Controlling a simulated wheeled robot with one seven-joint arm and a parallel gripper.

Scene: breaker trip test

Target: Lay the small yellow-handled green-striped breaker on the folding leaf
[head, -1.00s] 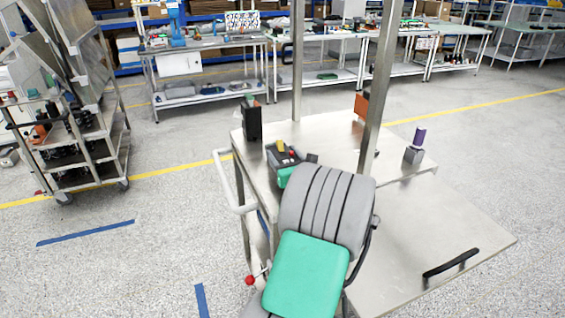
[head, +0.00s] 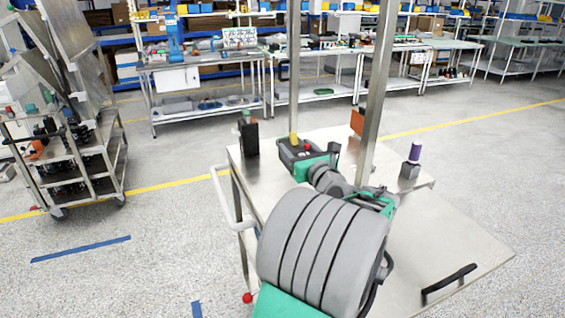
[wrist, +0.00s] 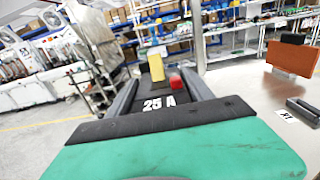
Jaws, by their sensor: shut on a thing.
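The yellow-handled breaker (head: 291,150) is dark, with a yellow handle and a red button; the wrist view shows "25 A" on its body (wrist: 157,104). I cannot make out a green stripe. My gripper (head: 303,157), with a green body, is shut on it above the left part of the cart top; its dark fingers flank the breaker in the wrist view (wrist: 158,82). The folding leaf (head: 452,235) is a bare metal panel at the cart's front right, looking about level, with a black handle. My arm hides its left part.
On the cart top (head: 335,140) stand a tall black block (head: 249,138), an orange block (head: 357,122) and a purple-topped grey piece (head: 411,160). Two metal posts rise from the cart, the nearer (head: 380,85) close beside my wrist. A shelved trolley (head: 75,165) stands left.

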